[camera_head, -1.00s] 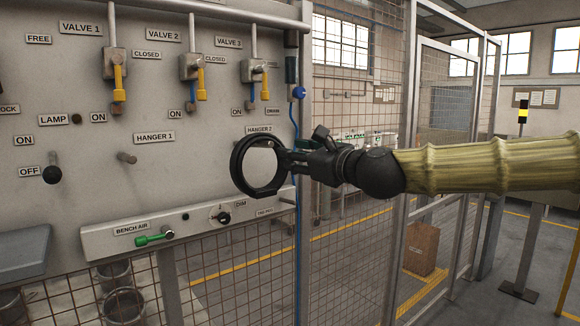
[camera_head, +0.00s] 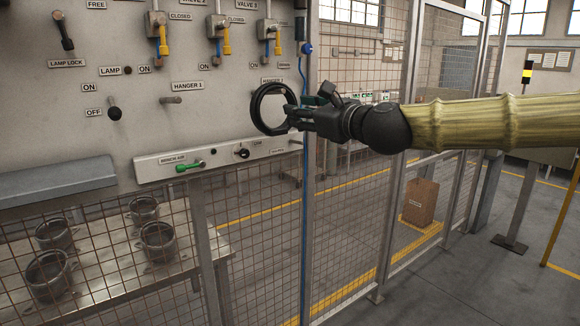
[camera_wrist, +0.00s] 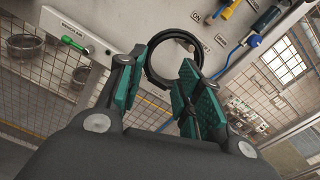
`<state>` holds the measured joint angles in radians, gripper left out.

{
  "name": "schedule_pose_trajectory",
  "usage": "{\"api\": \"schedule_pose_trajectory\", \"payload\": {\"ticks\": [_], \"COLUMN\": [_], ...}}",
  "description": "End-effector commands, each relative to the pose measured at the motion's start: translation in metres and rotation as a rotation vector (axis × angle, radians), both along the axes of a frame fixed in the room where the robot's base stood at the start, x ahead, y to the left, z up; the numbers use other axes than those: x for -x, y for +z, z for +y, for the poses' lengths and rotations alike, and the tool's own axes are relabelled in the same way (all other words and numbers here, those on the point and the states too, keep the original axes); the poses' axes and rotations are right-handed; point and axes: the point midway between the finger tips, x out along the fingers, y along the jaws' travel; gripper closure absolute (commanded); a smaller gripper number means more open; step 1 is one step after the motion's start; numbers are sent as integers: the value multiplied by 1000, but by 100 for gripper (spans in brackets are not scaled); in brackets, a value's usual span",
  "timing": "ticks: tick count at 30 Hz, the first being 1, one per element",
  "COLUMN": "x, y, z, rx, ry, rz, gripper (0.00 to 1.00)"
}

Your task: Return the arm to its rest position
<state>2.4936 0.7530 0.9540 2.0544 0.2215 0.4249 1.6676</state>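My gripper (camera_head: 294,117) is at the right side of a black ring (camera_head: 257,122) below the HANGER 2 label on the grey panel. In the wrist view, its green-padded fingers (camera_wrist: 161,84) stand apart with a clear gap. The ring (camera_wrist: 148,66) shows at and beyond the fingertips, its near rim between them; I cannot tell if a pad touches it. My arm reaches in from the right, nearly level.
The panel (camera_head: 130,45) carries valve levers, a HANGER 1 peg (camera_head: 171,100) and a green bench air handle (camera_head: 190,167). A mesh fence (camera_head: 345,200) runs right. Behind it are a bench with several metal pots (camera_head: 48,275) and a cardboard box (camera_head: 421,200).

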Motion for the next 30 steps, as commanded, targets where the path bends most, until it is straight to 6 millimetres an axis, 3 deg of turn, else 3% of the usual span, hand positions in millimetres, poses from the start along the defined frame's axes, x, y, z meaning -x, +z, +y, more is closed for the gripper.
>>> {"api": "schedule_pose_trajectory", "payload": {"ticks": [8,13,16,23,30], "x": [-6,-9,-10,-1,31], "y": [-54,-98,-135,-259,-395], "z": [-1,5,10,19,17], "rx": [101,184,253,488,758], "ry": [-9,-3,8,62,164], "rz": [14,23,31,52,66], "gripper": [65,65,65,65,65]}}
